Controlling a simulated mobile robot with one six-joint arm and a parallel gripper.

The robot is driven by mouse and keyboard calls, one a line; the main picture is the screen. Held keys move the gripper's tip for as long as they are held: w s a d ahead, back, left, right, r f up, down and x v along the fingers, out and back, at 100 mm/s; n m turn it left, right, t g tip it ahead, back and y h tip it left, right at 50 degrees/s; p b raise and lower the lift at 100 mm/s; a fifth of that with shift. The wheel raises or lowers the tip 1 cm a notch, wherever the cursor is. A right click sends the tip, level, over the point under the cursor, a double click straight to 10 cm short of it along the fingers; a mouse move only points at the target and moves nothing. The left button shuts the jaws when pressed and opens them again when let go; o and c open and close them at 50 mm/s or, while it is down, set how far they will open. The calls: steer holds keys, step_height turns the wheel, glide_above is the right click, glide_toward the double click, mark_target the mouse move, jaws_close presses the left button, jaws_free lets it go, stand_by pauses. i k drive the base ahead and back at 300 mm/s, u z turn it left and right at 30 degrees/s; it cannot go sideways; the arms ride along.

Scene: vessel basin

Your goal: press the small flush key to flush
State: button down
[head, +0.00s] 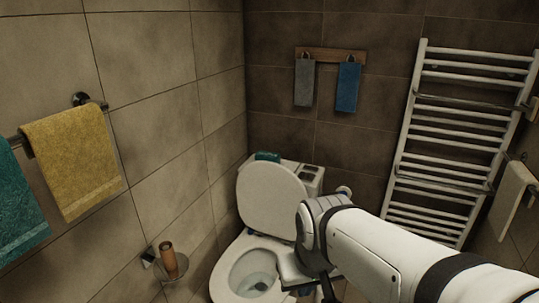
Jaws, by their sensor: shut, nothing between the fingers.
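A white toilet (226,272) stands in the corner with its lid (271,200) raised against the cistern. The cistern top shows two dark rectangular plates (310,173) side by side, which look like the flush keys. Which one is the small key is too small to tell. My arm reaches in from the lower right and crosses in front of the toilet's right side. My gripper (324,288) shows only as dark parts low beside the bowl, below and in front of the cistern top. It is shut and empty, clear of the plates, and partly hidden by my arm.
A teal item (267,157) lies on the cistern's left end. A white towel radiator (455,140) stands at right. A wall holder (170,262) with a brown cup sits at lower left. A yellow towel (72,155) hangs on the left rail. Grey and blue cloths (348,88) hang above the cistern.

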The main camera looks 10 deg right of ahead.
mark_target(313, 170)
steer(key=z, duration=0.35)
steer(key=i, duration=1)
steer(key=z, duration=0.75)
